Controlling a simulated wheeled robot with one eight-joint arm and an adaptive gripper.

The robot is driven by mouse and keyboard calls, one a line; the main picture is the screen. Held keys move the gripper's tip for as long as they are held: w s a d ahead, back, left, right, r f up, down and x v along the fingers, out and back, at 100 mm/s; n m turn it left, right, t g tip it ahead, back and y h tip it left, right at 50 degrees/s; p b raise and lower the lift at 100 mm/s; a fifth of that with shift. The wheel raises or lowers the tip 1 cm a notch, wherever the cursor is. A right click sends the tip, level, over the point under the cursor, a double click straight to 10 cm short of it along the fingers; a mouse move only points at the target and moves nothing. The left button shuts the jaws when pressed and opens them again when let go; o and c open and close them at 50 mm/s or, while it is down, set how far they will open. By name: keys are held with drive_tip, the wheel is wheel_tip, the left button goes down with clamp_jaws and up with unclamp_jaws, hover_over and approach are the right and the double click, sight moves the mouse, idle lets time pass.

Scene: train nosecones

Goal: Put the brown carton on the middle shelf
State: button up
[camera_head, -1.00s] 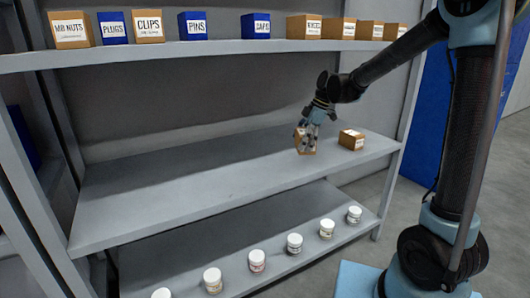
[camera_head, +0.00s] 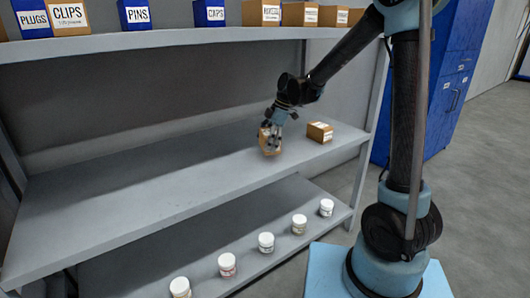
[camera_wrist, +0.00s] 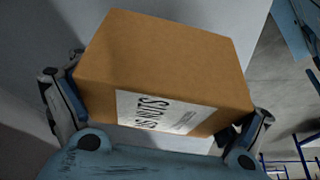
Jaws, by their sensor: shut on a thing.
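A brown carton (camera_head: 270,143) with a white label is between the fingers of my gripper (camera_head: 275,136), at the middle shelf (camera_head: 130,190). In the wrist view the carton (camera_wrist: 165,70) fills the middle, with a finger on each side of it, and my gripper (camera_wrist: 155,115) is shut on it. The carton looks slightly tilted. It is at or just above the shelf surface; I cannot tell whether it touches. A second brown carton (camera_head: 320,132) stands on the same shelf to the right, apart from the held one.
The top shelf (camera_head: 180,40) holds several blue and brown labelled boxes, such as the PINS box (camera_head: 134,14). The bottom shelf (camera_head: 245,278) bears a row of white-lidded jars (camera_head: 266,242). The middle shelf is clear to the left. A blue cabinet (camera_head: 440,95) stands at right.

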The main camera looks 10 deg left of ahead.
drive_tip(key=shift+f, duration=2)
drive_tip(key=o, duration=1.1)
drive_tip(key=shift+f, duration=0.1)
